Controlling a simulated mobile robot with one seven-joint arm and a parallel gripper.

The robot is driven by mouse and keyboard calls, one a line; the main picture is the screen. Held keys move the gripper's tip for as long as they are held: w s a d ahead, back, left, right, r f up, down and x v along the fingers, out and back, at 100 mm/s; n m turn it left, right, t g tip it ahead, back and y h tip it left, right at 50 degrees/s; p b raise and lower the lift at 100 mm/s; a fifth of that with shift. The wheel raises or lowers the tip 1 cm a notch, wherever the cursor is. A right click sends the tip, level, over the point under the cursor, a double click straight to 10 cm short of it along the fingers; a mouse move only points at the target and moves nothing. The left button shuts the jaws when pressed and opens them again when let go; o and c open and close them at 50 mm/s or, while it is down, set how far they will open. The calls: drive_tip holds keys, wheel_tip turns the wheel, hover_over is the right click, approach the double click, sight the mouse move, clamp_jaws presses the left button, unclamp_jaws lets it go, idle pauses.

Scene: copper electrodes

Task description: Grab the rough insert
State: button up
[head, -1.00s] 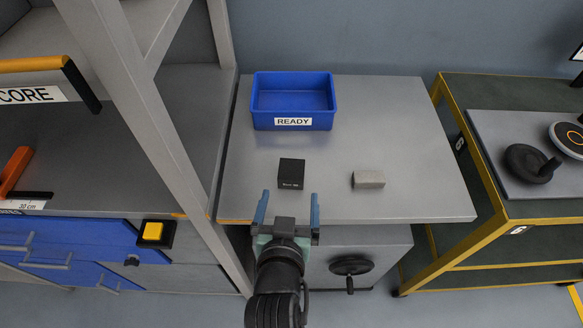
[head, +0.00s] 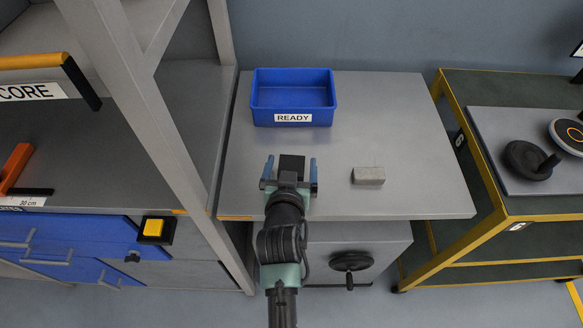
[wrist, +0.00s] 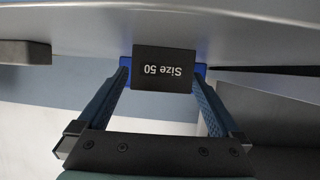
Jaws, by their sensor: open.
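A small black block marked "Size 50" (head: 291,163) sits on the grey worktable, and it shows upside down in the wrist view (wrist: 164,70). The frames do not label either block as the rough insert. My gripper (head: 290,170) is open, with its blue fingers on either side of the black block. I cannot tell whether they touch it.
A blue bin labelled READY (head: 293,100) stands at the back of the worktable (head: 400,120). A shelf post (head: 150,120) rises at the left. A yellow-framed cart (head: 480,205) stands at the right. The table between the blocks and the bin is clear.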

clamp_jaws()
drive_tip(key=shift+w+r, duration=0.1)
drive_tip(key=shift+r, duration=0.25)
idle(0.4)
